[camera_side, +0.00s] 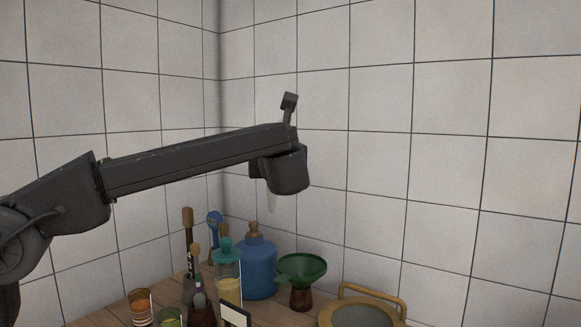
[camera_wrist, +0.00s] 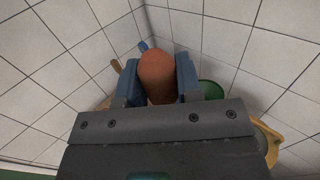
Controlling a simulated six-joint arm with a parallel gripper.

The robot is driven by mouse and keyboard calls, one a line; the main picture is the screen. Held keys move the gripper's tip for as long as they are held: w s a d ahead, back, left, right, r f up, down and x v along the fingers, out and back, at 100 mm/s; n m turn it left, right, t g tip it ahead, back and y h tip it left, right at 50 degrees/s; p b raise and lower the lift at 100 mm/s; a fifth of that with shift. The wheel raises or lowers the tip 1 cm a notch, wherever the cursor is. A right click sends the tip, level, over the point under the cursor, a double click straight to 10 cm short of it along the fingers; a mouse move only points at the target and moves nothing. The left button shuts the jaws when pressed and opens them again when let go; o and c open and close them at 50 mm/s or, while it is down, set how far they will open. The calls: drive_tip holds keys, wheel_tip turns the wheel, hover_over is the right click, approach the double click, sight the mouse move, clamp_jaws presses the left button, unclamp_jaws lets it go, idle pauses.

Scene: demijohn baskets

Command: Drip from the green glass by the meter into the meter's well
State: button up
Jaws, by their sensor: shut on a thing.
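My gripper (camera_wrist: 158,80) is shut on a rounded orange-brown bulb (camera_wrist: 157,72), which looks like the top of a dropper. In the side view a pale, translucent tip (camera_side: 271,201) hangs below my wrist, high above the table. A small glass with a green tint (camera_side: 170,317) stands at the table's front, cut by the lower picture edge. A dark-framed white panel (camera_side: 235,314) stands to its right; I cannot tell whether it is the meter. No well can be made out.
A striped amber glass (camera_side: 141,307), a pot of tall brushes, a teal-topped cylinder (camera_side: 228,276), a blue corked bottle (camera_side: 256,268) and a green funnel (camera_side: 302,267) crowd the wooden table (camera_side: 95,317). A yellow-rimmed basin (camera_side: 375,291) is at right. Tiled walls close the corner behind.

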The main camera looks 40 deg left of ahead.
drive_tip(key=s+a, duration=0.5)
drive_tip(key=a, duration=0.7)
drive_tip(key=s+a, duration=0.6)
drive_tip(key=a, duration=0.6)
wheel_tip(320, 180, down, 26)
drive_tip(key=shift+a, duration=0.15)
drive_tip(key=shift+f, duration=0.15)
wheel_tip(320, 180, down, 7)
wheel_tip(320, 180, up, 8)
drive_tip(key=shift+f, duration=0.25)
idle(0.3)
